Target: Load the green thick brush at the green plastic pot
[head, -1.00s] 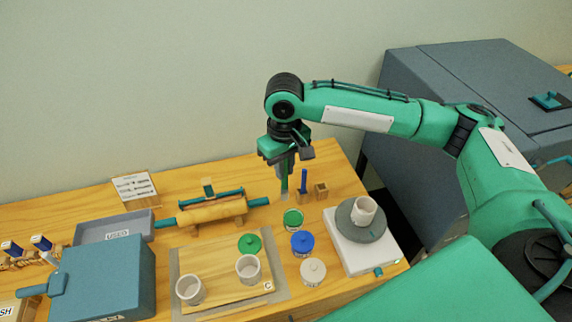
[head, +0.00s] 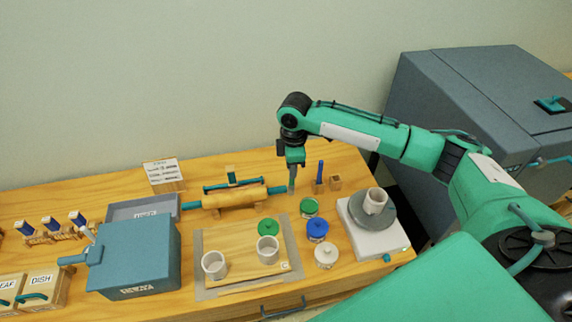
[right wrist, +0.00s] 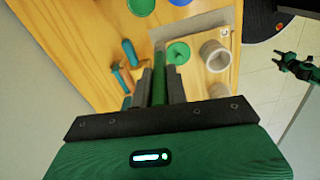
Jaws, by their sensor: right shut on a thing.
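My right gripper (head: 291,188) points down above the back of the table, behind the green pot. In the right wrist view it is shut on the green thick brush (right wrist: 159,88), whose handle stands between the fingers. The brush tip cannot be made out. The green plastic pot (head: 309,207) stands open on the table, a little right of the gripper and nearer the front; its edge shows in the right wrist view (right wrist: 141,6). Its green lid (head: 268,227) lies on the board. My left gripper (right wrist: 296,66) appears small at the right of the wrist view.
A blue pot (head: 317,229) and a white pot (head: 326,255) stand in front of the green pot. A wooden holder with a blue brush (head: 320,176) is close right of the gripper. A rolling pin (head: 230,197) lies left. A wheel with a cup (head: 375,202) stands right.

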